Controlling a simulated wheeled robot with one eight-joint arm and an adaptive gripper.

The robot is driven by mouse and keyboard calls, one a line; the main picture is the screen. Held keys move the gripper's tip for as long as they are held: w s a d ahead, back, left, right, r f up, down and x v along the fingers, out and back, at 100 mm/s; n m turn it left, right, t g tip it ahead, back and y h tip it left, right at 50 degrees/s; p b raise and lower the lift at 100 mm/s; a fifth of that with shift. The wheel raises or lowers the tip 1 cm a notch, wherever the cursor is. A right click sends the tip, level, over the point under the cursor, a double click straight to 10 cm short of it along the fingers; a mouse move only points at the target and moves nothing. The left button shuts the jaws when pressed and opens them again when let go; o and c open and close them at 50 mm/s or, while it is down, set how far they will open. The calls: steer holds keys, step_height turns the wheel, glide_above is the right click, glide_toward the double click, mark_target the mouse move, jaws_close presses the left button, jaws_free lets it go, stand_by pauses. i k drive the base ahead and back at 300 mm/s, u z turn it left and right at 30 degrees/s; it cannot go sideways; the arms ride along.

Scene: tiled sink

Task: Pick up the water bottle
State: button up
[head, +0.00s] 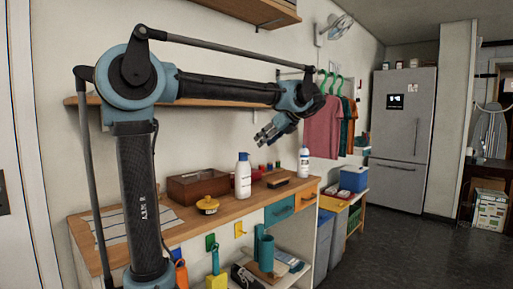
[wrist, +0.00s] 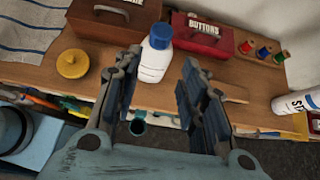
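A white bottle with a blue cap (head: 243,177) stands upright on the wooden counter; it also shows in the wrist view (wrist: 153,63), upper middle, beyond the space between the fingertips. A second white bottle (head: 304,162) stands farther right; in the wrist view it is at the right edge (wrist: 298,102), with dark lettering partly cut off. I cannot read a label that tells which holds water. My gripper (head: 266,136) is in the air above and behind the counter, fingers apart and empty. In the wrist view my gripper (wrist: 160,62) is open, touching neither bottle.
A brown wooden box (head: 198,187) and a yellow round lid-like object (head: 207,205) are left of the near bottle. A red box marked "BUTTONS" (wrist: 203,35) and several thread spools (wrist: 264,53) lie behind. A striped cloth (head: 125,224) covers the counter's left. A shelf (head: 190,101) runs along the wall.

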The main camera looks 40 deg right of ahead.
mark_target(243, 168)
steer(key=k, duration=1)
